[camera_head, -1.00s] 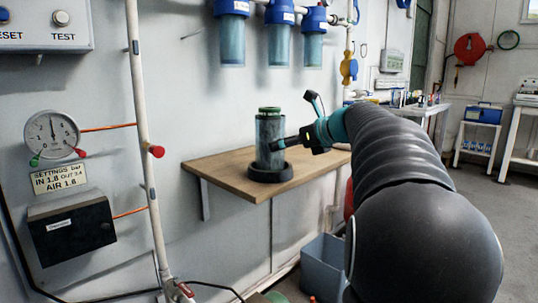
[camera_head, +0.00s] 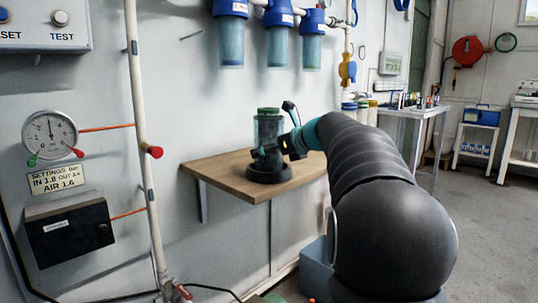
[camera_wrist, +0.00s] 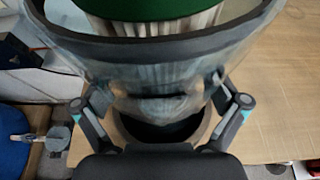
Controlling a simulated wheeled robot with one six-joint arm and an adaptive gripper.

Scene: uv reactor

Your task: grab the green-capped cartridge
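The green-capped cartridge (camera_head: 268,130) stands upright in a dark round base on the wooden shelf. It has a clear, bluish body. In the wrist view its green cap (camera_wrist: 150,8) is at the top and its clear body (camera_wrist: 160,75) fills the middle. My gripper (camera_head: 262,152) is low at the cartridge, just above the base. In the wrist view my gripper (camera_wrist: 160,95) has one spread finger on each side of the body. The fingertips are hard to make out against the clear wall, so I cannot tell whether they touch it.
The wooden shelf (camera_head: 225,176) is fixed to the wall, with bare wood left of the base (camera_head: 268,173). Blue-topped filter housings (camera_head: 279,40) hang above. A vertical pipe (camera_head: 140,120) and a gauge (camera_head: 49,134) are at left. A white table (camera_head: 415,112) stands right.

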